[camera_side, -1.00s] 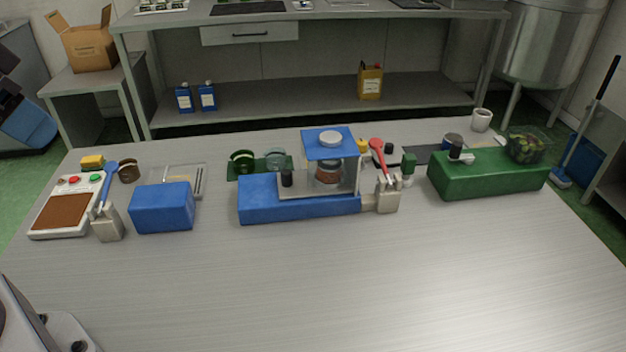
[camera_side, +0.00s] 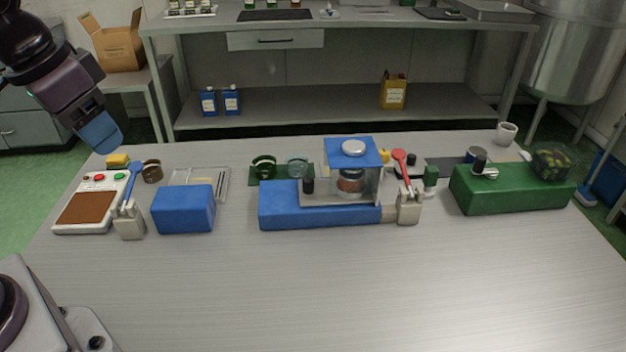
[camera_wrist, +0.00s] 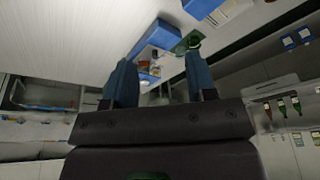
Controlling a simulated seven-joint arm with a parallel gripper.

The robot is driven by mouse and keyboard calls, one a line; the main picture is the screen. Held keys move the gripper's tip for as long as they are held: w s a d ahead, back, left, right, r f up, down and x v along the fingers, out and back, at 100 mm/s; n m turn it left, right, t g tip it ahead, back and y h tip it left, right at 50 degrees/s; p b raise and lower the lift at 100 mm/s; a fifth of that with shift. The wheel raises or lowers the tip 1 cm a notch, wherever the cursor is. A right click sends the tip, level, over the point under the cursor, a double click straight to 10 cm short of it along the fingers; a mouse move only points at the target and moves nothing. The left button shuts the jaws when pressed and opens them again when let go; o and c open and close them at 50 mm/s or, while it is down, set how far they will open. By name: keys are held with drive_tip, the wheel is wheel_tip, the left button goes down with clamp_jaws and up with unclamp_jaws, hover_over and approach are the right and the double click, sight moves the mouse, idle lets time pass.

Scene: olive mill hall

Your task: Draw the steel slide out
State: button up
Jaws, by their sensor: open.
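A grey steel slide (camera_side: 320,197) with an upright black knob (camera_side: 308,186) lies on top of a long blue block (camera_side: 285,213) in the middle of the table. Its right part runs under a small blue-roofed frame (camera_side: 352,151), where a glass jar (camera_side: 350,181) with reddish contents stands. My gripper (camera_side: 103,137) is at the upper left of the side view, above the table's far left area and well away from the slide. Its blue fingers (camera_wrist: 162,80) are apart and empty in the wrist view, which shows the table scene tilted and small.
A beige holder with a red spoon (camera_side: 409,207) stands at the blue block's right end. A blue box (camera_side: 184,209), a holder with a blue spoon (camera_side: 129,222) and a white button panel (camera_side: 90,205) are left. A green block (camera_side: 512,190) is right. The table's front is clear.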

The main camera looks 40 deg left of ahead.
drive_tip(key=w+f+m+g, duration=0.2)
drive_tip(key=w+f, duration=0.4)
drive_tip(key=w, duration=0.6)
drive_tip(key=m+t+h, duration=0.2)
drive_tip(key=m+h, duration=0.1)
drive_tip(key=m, duration=0.3)
approach(307, 179)
drive_tip(key=x, duration=0.9)
drive_tip(key=shift+w+f, duration=0.1)
drive_tip(key=shift+f, duration=0.25)
clamp_jaws()
drive_tip(key=s+a, duration=0.8)
drive_tip(key=shift+s+a, duration=0.1)
